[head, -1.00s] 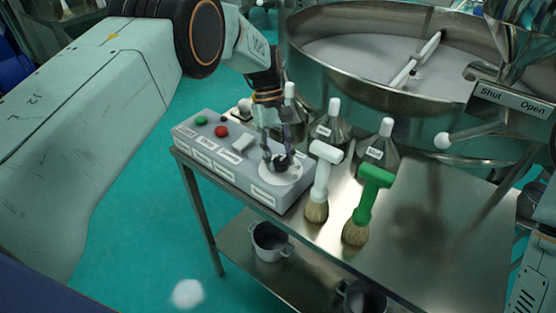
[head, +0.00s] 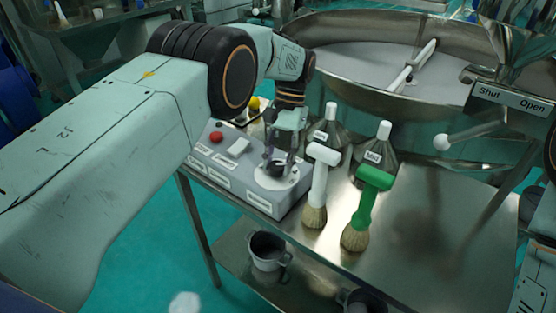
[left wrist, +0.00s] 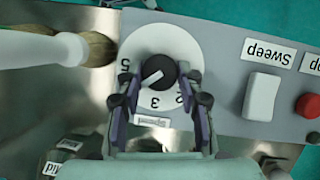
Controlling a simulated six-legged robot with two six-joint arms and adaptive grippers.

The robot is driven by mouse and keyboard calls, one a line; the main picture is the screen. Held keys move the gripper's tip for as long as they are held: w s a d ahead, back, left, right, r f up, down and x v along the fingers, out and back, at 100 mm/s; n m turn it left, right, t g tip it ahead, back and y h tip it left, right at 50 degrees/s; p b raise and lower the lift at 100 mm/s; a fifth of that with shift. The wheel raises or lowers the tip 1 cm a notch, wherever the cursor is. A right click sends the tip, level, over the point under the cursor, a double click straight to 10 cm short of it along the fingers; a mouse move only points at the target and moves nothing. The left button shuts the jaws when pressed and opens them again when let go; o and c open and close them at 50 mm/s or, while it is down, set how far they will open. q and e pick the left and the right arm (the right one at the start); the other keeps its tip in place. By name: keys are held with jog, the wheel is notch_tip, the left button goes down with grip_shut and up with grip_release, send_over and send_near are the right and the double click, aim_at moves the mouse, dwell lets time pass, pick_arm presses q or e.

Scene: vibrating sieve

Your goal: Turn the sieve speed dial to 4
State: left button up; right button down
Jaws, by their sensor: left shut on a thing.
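The grey control box (head: 228,185) stands on the steel table in the head view. Its white speed dial plate (head: 270,182) carries a black knob (left wrist: 158,72), clear in the left wrist view. The fingers of my left gripper (head: 280,158) are on both sides of the knob and shut on it; they also show in the left wrist view (left wrist: 160,88). The knob's white line points lower left in that view, between the printed 5 and 3. The numeral there is hidden by a finger. My right gripper is not in view.
A white-handled brush (head: 318,190) and a green-handled brush (head: 365,210) stand close right of the box. Labelled bottles (head: 378,155) are behind them. The red button (head: 216,136) and white rocker switch (left wrist: 262,96) are beside the dial. The table's right part is clear.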

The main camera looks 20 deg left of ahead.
pick_arm(q)
jog(key=shift+s+m+y, duration=0.15)
jog(key=shift+m+y, duration=0.15)
jog(key=shift+m, duration=0.5)
jog(key=o, duration=1.1)
jog(key=shift+s+r, duration=0.1)
jog(key=shift+s, duration=0.05)
jog(key=shift+o, duration=0.2)
jog(key=shift+w, duration=0.2)
